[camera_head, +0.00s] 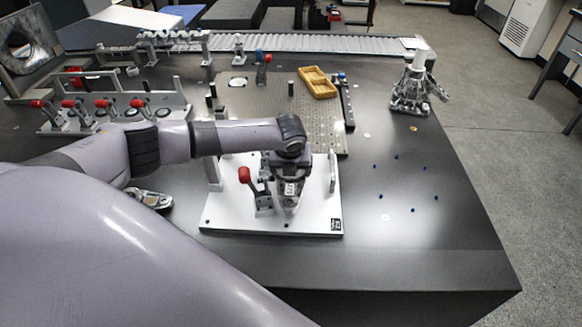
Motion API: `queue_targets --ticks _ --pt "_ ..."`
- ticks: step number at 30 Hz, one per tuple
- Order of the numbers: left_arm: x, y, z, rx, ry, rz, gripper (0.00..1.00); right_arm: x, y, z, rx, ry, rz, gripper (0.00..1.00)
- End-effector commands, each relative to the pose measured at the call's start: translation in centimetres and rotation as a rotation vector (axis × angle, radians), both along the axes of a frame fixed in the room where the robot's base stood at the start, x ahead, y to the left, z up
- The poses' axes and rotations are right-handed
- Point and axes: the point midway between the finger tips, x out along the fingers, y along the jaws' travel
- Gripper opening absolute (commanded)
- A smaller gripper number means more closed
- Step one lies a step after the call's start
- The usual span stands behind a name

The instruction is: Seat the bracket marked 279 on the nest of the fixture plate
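The fixture plate (235,222) is a white slab near the front of the dark table. It carries a toggle clamp (262,192) with a red handle and upright posts. My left gripper (289,204) points down over the middle of the plate, just right of the clamp. A small grey metal piece with a white label (290,188) shows at the fingers; it may be the bracket. Its number is too small to read. The nest is hidden behind the gripper. Whether the fingers are closed on the piece cannot be seen. My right gripper is out of view.
A perforated plate (235,118) lies behind, with a yellow tray (318,82) on it. A row of red-handled clamps (110,110) stands at left. A metal part (150,199) lies below my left arm. A metal casting (411,92) stands at right. Small blue dots mark the otherwise bare right side.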

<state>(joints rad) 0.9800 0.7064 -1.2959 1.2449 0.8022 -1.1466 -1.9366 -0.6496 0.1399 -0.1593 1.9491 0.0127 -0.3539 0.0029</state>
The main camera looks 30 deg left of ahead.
Motion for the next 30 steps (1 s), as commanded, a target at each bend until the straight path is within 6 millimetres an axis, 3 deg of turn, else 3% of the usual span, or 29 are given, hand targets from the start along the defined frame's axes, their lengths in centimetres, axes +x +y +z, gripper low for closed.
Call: queue_targets --ticks 30 --pt "0.1 0.0 -0.9 0.0 -0.002 0.0 0.28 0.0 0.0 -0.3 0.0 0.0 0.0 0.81"
